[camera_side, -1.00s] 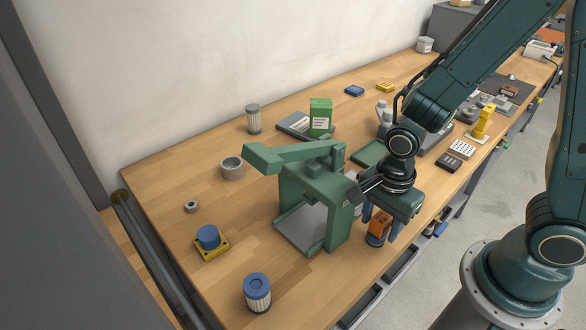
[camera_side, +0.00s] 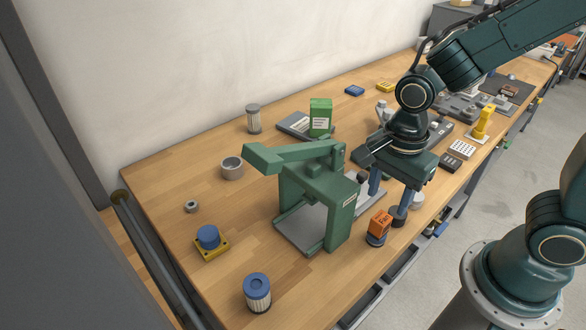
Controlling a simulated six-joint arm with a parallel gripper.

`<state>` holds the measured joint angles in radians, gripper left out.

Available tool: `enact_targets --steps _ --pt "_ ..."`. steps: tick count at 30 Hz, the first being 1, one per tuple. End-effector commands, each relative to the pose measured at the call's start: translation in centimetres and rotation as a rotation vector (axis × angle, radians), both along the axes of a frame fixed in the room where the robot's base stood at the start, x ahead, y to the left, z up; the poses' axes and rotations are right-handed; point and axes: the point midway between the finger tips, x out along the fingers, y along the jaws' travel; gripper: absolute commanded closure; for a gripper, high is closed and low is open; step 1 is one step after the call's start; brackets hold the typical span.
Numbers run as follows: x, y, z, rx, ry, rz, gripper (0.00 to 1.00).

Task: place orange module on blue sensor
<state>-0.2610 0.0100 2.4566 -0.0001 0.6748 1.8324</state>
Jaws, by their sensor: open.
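The orange module (camera_side: 380,222) is a small box with dark lettering. It sits on top of a short round piece with a blue band (camera_side: 376,240), which looks like the blue sensor, near the front edge of the bench. My gripper (camera_side: 389,203) is above and to the right of the module, its two blue-tipped fingers apart and nothing visible held between them. A dark round piece (camera_side: 399,218) shows just below the right finger; whether they touch is unclear.
A green press-like frame (camera_side: 340,200) stands just left of the module. A blue-topped cylinder (camera_side: 257,292), a blue knob on a yellow base (camera_side: 208,237) and a grey ring cup (camera_side: 232,168) stand further left. Bare wood lies between them.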

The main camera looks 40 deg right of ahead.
Motion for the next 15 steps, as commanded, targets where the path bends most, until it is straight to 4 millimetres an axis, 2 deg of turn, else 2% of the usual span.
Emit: enact_targets --steps 6,15 --pt "0.1 0.0 2.7 0.001 -0.004 0.0 0.51" --pt "0.0 0.0 4.3 0.0 0.0 0.0 0.51"
